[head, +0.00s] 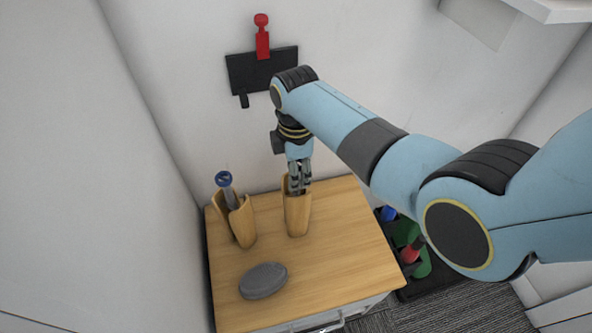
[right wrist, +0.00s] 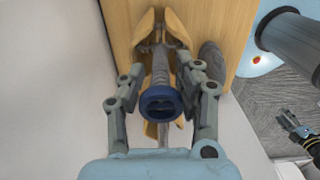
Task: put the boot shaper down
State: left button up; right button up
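One boot shaper (head: 297,216) has pale wooden halves and is upright at the back middle of the wooden cabinet top (head: 340,262). My right gripper (head: 299,180) points down over it, fingers around its grey stem. In the right wrist view the shaper's blue ring handle (right wrist: 161,103) sits between the fingers of the right gripper (right wrist: 165,72), which look closed on the stem. The shaper's foot appears at the surface; I cannot tell if it bears weight. My left gripper (right wrist: 297,130) shows small at the right wrist view's edge, its fingers unclear.
A second wooden shaper (head: 243,225) with a blue handle stands to the left. A grey oval object (head: 263,280) lies near the front. A black wall panel (head: 262,71) with a red item (head: 262,40) hangs behind. A dark floor tray (head: 408,287) with bottles stands right of the cabinet.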

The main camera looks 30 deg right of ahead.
jog(key=shift+o, duration=0.4)
jog(key=shift+r, duration=0.1)
jog(key=shift+r, duration=0.4)
notch_tip(320, 180, up, 11)
jog(key=p, duration=0.2)
jog(key=shift+r+p, duration=0.15)
jog(key=shift+p, duration=0.2)
jog(key=s+d+f+m+b, duration=0.3)
jog(key=s+f+m, duration=0.4)
jog(key=s+f, duration=1.3)
jog(key=s+d+f+m+b, duration=0.3)
jog(key=s+d+f+m, duration=0.2)
jog(key=s+f, duration=1.5)
jog(key=s+m, duration=0.2)
jog(key=s, duration=0.1)
jog(key=shift+s+d+f+m+t+h, duration=0.2)
jog(key=shift+f+m+t+h, duration=0.05)
jog(key=shift+m+t+h, duration=0.15)
